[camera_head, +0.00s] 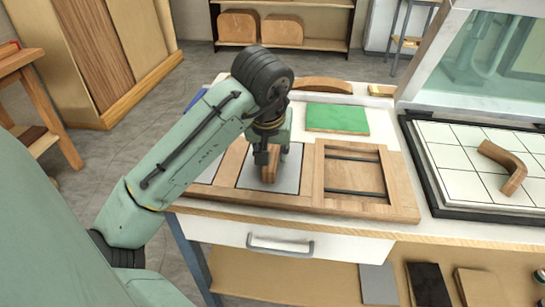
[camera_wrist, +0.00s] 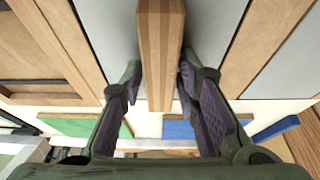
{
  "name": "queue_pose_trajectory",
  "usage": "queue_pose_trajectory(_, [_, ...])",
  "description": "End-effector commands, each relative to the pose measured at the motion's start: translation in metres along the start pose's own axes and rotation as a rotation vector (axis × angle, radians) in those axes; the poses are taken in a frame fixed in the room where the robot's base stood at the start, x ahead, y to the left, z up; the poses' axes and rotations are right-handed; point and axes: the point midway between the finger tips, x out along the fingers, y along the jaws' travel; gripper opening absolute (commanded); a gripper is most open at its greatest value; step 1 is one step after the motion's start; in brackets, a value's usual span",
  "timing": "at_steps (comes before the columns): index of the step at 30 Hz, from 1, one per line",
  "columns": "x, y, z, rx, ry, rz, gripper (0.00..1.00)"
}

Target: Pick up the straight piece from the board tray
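In the wrist view the straight piece (camera_wrist: 160,55) runs from the top edge down between my fingers. My gripper (camera_head: 267,147) is over it, pointing down, and partly hides it. In the wrist view my gripper's fingertips (camera_wrist: 159,75) are on both sides of the bar and very close to it. Whether they press on it cannot be told.
The tray's right bay (camera_head: 355,176) holds dark rails. A green board (camera_head: 337,118) lies behind it, and a curved wooden piece (camera_head: 323,86) lies farther back. A bent piece (camera_head: 503,167) rests on a white gridded plate (camera_head: 463,185) at right. A drawer handle (camera_head: 280,245) juts out in front.

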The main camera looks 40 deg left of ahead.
Motion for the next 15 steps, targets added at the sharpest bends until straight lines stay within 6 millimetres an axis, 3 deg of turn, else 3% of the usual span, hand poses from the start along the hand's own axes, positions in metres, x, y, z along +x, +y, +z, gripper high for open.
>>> queue_pose_trajectory(11, [-0.0002,0.0000,-0.0001,0.000,0.000,0.000,0.01])
queue_pose_trajectory(15, [-0.0003,0.0000,-0.0002,0.000,0.000,0.000,0.00])
